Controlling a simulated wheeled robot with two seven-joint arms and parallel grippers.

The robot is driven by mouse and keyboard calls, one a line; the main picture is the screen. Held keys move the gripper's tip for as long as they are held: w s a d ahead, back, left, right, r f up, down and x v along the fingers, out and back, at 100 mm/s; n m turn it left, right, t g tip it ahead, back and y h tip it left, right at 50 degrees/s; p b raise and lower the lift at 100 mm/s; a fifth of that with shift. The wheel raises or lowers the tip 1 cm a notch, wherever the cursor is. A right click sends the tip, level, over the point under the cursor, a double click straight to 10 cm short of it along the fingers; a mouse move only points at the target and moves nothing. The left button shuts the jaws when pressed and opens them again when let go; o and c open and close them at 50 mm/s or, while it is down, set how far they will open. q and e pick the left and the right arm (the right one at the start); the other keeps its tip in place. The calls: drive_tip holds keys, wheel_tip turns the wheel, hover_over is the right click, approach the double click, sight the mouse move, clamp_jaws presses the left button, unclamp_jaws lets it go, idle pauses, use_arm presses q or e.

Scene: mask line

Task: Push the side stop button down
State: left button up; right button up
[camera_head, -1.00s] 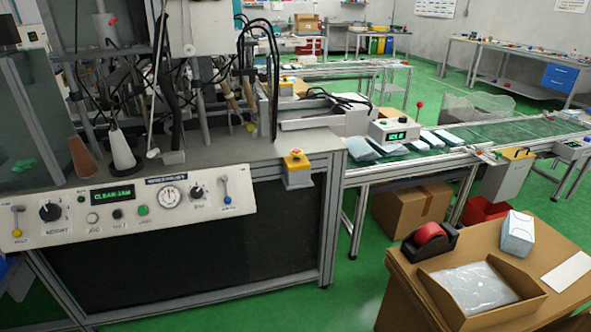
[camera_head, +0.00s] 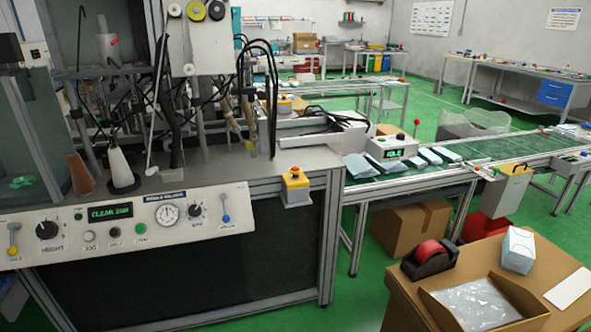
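A yellow box with a red stop button (camera_head: 295,171) on top is mounted at the right front corner of the grey machine (camera_head: 262,165). Its red cap stands up from the top of the box, and nothing covers it. Whether it is pressed is too small to tell. Neither of my grippers shows in the head view.
The machine's control panel (camera_head: 130,228) has knobs, levers and a green display. A conveyor (camera_head: 420,180) with packets and a small box runs right. A cardboard-topped stand (camera_head: 490,250) with a tape dispenser (camera_head: 430,257) is front right. Green floor lies between.

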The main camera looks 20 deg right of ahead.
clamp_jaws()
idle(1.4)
